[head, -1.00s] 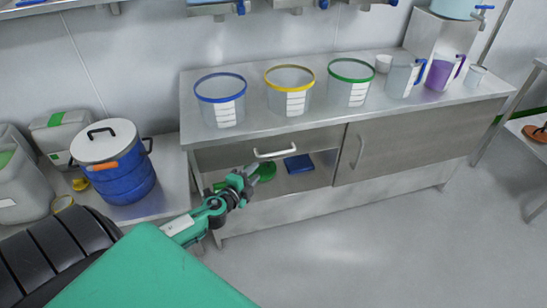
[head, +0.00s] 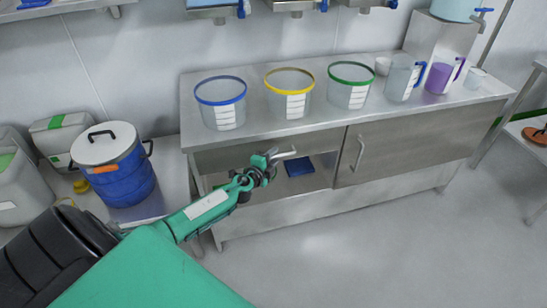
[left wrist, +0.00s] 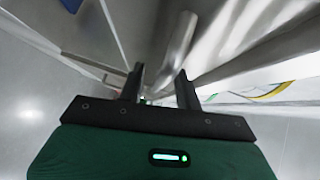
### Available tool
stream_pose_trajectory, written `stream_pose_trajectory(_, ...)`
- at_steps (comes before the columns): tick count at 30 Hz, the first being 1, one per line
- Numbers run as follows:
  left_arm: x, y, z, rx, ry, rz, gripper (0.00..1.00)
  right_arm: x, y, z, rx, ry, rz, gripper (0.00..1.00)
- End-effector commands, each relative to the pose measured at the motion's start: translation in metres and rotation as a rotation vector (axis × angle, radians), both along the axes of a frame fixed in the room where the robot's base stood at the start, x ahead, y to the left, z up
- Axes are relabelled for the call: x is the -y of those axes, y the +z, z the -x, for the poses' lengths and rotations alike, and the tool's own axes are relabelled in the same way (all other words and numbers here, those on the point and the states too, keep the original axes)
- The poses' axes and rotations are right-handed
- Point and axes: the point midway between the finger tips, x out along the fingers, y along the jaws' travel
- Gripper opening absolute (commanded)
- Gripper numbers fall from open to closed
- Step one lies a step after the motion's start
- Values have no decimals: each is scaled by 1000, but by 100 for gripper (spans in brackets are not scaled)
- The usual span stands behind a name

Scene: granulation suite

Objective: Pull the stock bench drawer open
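The stock bench drawer front (head: 222,160) is a grey-brown panel under the left part of the steel bench top (head: 330,122). It looks closed. Its pale bar handle (head: 286,153) shows only at its right end, with my gripper hiding the rest. My left gripper (head: 274,157) is at the handle. In the left wrist view its two dark fingers (left wrist: 160,90) are apart, and a shiny metal bar (left wrist: 178,42), likely the handle, runs toward the gap between them. I cannot tell whether they touch it. My right gripper is not in view.
Blue-, yellow- and green-rimmed tubs (head: 221,104) stand on the bench. A blue item (head: 299,165) lies in the open space below the drawer. A cupboard door (head: 405,153) is to the right. A blue lidded drum (head: 124,178) stands at left. The floor in front is clear.

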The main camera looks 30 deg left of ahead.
Motion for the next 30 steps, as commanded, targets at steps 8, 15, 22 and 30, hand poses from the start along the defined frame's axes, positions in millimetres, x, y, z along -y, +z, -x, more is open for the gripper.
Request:
stream_pose_trajectory(8,-1,-1,-7,0,0,-1,34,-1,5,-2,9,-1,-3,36)
stream_pose_trajectory(15,-1,-1,-7,0,0,-1,15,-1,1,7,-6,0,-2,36)
stream_pose_trajectory(22,-1,-1,-6,0,0,-1,0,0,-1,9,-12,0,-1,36)
stream_pose_trajectory(30,8,-1,1,-2,-1,1,0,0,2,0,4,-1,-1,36)
